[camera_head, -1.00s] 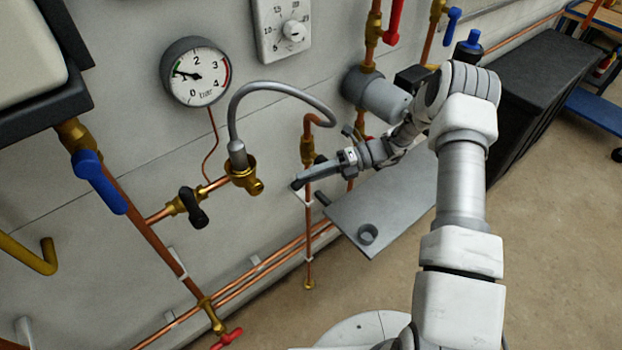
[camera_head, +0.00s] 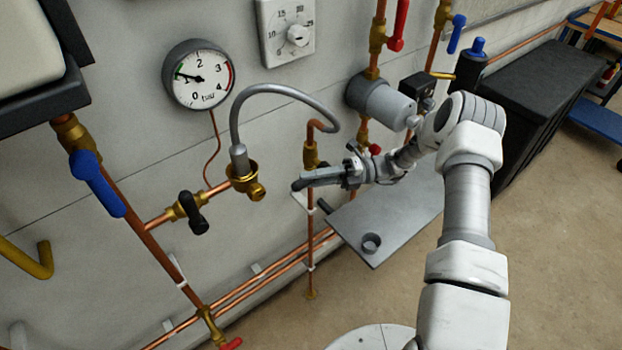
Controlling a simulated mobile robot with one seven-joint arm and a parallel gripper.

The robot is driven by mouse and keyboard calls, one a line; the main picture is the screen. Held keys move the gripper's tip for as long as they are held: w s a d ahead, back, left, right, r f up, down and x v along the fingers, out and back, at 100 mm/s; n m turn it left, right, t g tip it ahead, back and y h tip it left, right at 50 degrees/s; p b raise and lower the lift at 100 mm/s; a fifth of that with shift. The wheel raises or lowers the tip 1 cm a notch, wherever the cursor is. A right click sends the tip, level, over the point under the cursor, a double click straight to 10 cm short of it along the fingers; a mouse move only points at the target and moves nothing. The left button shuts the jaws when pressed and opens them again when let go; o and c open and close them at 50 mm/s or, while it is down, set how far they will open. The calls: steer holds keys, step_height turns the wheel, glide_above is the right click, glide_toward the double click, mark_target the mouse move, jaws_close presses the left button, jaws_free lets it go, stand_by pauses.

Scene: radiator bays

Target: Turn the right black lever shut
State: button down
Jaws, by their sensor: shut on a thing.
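The right black lever (camera_head: 297,186) belongs to a brass valve (camera_head: 310,156) on a short vertical copper pipe, right of the grey hose. Only a small dark end of it shows at my fingertips. My gripper (camera_head: 306,182) reaches in from the right, nearly level, and is shut on this lever. The fingers hide most of the lever, so its exact angle to the pipe cannot be told. The left black lever (camera_head: 194,213) sits on a sloping copper branch and points downward, apart from my gripper. The grey hose (camera_head: 284,91) arches between the brass cup fitting and the pipe.
A pressure gauge (camera_head: 199,75) reads a little above 1. A grey shelf (camera_head: 385,222) with a small cup (camera_head: 371,243) lies below my wrist. A grey cylinder (camera_head: 385,103) is close above my forearm. Blue lever (camera_head: 97,183) is far left.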

steer(key=shift+w+a+r, duration=0.1)
steer(key=shift+w+r, duration=0.2)
steer(key=shift+r, duration=0.1)
steer(key=c, duration=0.8)
jaws_free()
steer(key=shift+c, duration=0.2)
steer(key=shift+o, duration=0.9)
steer(key=shift+f, duration=0.25)
steer(key=b+v, duration=0.3)
steer(key=v, duration=1.4)
steer(key=shift+d, duration=0.25)
steer(key=shift+s, duration=0.15)
